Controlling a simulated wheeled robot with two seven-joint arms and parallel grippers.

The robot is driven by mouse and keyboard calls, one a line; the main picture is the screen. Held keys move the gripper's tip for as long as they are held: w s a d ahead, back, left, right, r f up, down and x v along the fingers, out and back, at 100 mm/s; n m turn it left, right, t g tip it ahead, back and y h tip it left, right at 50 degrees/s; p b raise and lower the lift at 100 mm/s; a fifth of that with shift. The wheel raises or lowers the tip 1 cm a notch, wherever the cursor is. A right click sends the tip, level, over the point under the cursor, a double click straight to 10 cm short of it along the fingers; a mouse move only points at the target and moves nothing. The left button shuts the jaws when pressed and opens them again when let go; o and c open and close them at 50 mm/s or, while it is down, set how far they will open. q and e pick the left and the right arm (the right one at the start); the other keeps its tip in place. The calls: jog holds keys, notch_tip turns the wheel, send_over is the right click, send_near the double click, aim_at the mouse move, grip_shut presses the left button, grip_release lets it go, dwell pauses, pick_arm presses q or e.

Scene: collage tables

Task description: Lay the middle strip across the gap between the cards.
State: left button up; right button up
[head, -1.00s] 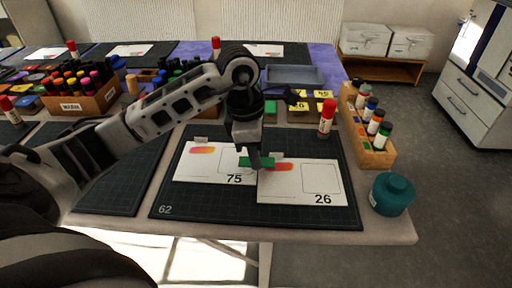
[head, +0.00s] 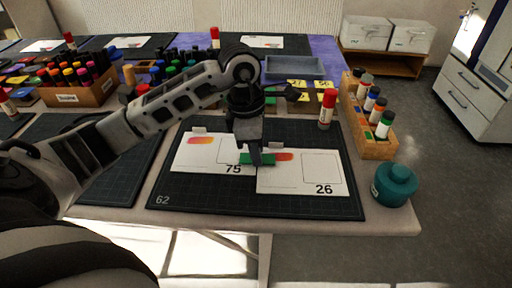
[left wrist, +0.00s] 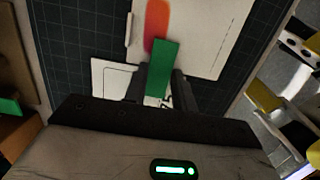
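My left gripper (head: 256,158) points down over the gap between two white cards and is shut on a green strip. The strip (head: 243,158) lies across the inner edges of card 75 (head: 193,160) and card 26 (head: 290,184); I cannot tell whether it touches them. Card 75 has an orange-pink patch at its upper left, card 26 an orange one beside the strip. In the left wrist view the strip (left wrist: 163,62) lies between the two fingers (left wrist: 157,88), its far end beside the orange patch. My right gripper is not in view.
Both cards lie on a dark cutting mat (head: 230,203) marked 62. A red glue stick (head: 326,112) stands behind card 26. A wooden rack (head: 372,143) of bottles and a teal jar (head: 395,184) stand at right. A blue-grey tray (head: 293,68) is behind.

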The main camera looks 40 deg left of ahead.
pick_arm(q)
jog(key=o, duration=0.4)
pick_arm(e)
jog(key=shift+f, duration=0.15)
pick_arm(q)
jog(key=shift+r, duration=0.1)
jog(key=r, duration=0.5)
jog(key=s+a+r+p, duration=0.1)
jog(key=r, duration=0.4)
jog(key=a+r+p, duration=0.1)
jog(key=r, duration=0.4)
jog(key=shift+s+r, duration=0.15)
jog(key=shift+r, duration=0.1)
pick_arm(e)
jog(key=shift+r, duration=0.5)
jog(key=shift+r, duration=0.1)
